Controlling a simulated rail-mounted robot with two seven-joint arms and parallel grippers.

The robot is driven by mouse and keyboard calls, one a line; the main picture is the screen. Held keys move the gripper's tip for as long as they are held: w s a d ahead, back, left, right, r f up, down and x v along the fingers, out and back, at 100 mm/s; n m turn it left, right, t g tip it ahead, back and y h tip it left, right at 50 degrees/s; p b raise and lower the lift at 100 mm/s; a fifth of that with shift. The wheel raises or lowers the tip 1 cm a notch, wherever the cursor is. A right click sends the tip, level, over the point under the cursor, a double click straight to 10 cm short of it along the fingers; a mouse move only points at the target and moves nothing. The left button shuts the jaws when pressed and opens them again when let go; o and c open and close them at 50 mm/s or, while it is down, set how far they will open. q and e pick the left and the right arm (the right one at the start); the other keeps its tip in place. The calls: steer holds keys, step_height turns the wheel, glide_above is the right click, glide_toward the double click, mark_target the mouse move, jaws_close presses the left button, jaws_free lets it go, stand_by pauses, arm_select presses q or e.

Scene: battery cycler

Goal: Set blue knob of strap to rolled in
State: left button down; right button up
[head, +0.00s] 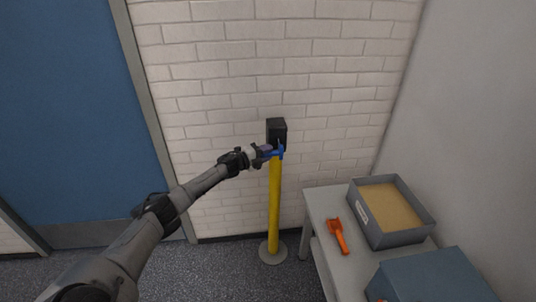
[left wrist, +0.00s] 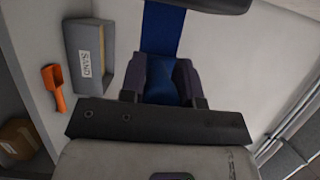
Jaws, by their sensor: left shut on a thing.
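A yellow post (head: 274,205) stands on a round base in front of the white brick wall, with a black strap head (head: 277,130) at its top. My left gripper (head: 270,151) reaches in from the left and is shut on the blue knob (head: 281,153) just below and in front of that head. In the left wrist view the blue strap (left wrist: 162,28) runs up from between the two fingers to a black part (left wrist: 212,4) at the top edge, likely the strap head. The gripped blue piece (left wrist: 160,92) is partly hidden by the fingers. My right gripper is not in view.
A grey table (head: 325,205) stands right of the post, with an orange scoop (head: 338,236) and a grey sand box (head: 390,237) on it. A blue-grey box (head: 435,277) is at lower right. A blue door (head: 75,110) is at left. Floor left of the post is clear.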

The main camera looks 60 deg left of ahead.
arm_select(q)
steer(key=c, duration=0.8)
jaws_free()
steer(key=shift+s+p, duration=0.35)
steer(key=shift+s, duration=0.55)
steer(key=shift+s+a+p, duration=0.1)
steer(key=shift+s+p, duration=1.6)
steer(key=shift+s, duration=4.35)
